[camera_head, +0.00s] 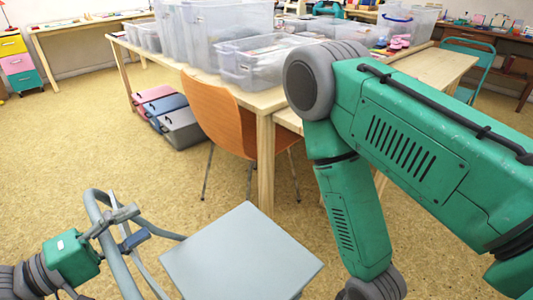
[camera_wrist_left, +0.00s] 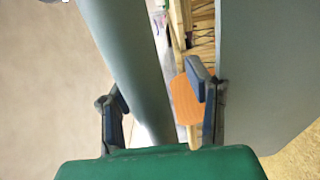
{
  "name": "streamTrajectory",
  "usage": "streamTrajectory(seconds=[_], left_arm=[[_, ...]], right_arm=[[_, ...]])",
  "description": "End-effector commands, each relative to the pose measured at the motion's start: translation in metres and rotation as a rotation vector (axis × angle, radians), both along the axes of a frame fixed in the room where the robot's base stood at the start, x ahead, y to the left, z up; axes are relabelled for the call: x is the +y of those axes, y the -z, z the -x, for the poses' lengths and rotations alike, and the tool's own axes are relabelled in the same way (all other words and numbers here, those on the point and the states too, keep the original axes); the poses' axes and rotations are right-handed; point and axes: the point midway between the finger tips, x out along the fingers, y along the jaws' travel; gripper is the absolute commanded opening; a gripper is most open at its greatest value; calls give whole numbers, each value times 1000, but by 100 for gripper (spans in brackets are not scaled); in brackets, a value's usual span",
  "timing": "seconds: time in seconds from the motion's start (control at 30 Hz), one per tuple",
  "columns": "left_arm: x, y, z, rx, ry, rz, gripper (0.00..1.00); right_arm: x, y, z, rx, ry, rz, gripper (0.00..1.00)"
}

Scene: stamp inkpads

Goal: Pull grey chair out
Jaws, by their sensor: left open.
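The grey chair (camera_head: 240,258) stands at the bottom of the head view, with its flat seat in the middle and a curved tube frame at left. My left gripper (camera_head: 128,226) is at this tube frame, its fingers apart. In the left wrist view the thick grey tube (camera_wrist_left: 128,55) runs down between the two open fingers of the gripper (camera_wrist_left: 158,93). Whether either finger touches the tube I cannot tell. The chair's legs are mostly hidden. My right arm crosses the right side of the head view, and its gripper is out of frame.
An orange chair (camera_head: 218,112) stands at a wooden table (camera_head: 268,102) bearing clear plastic bins (camera_head: 262,68). Several toolboxes (camera_head: 183,128) lie on the floor under the table. A drawer unit (camera_head: 19,66) stands far left. The floor (camera_head: 70,140) at left is clear.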

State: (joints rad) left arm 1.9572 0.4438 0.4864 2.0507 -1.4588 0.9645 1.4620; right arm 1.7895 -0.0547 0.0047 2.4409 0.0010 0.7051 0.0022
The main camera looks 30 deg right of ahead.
Motion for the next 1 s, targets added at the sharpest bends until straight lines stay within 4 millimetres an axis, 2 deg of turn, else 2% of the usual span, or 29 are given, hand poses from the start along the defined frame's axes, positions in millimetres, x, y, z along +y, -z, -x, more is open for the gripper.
streamTrajectory(seconds=[0.27, 1.0], left_arm=[[7, 0, 1, 2, -2, -3, 45], [110, -1, 31, 1, -3, -1, 45]], right_arm=[[0, -4, 0, 0, 0, 0, 0], [0, -53, 0, 0, 0, 0, 0]])
